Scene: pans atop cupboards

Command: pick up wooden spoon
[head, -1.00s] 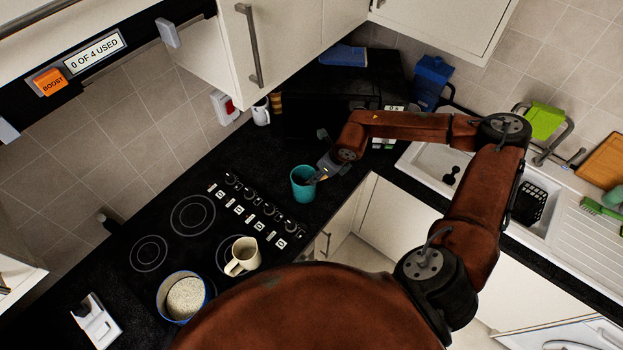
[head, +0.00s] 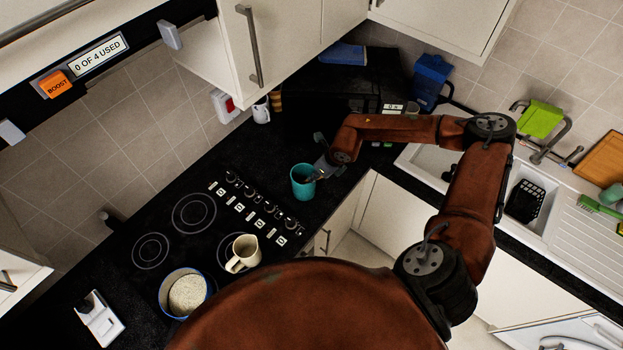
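A teal cup (head: 303,189) stands on the black worktop beside the hob. My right gripper (head: 314,160) is at the cup's upper right rim; its fingers look spread apart, one above the cup and one over the cup's mouth. A small brownish shape shows at the cup's mouth by the lower finger. I cannot tell whether it is the wooden spoon, and no spoon shows clearly elsewhere. My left gripper is not in view.
A cream jug (head: 243,254) and a blue-rimmed pot (head: 185,292) stand on the hob (head: 193,213). A white mug (head: 261,112) is near the wall. The sink (head: 428,164) is at right, and wall cupboards (head: 290,35) hang above the worktop.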

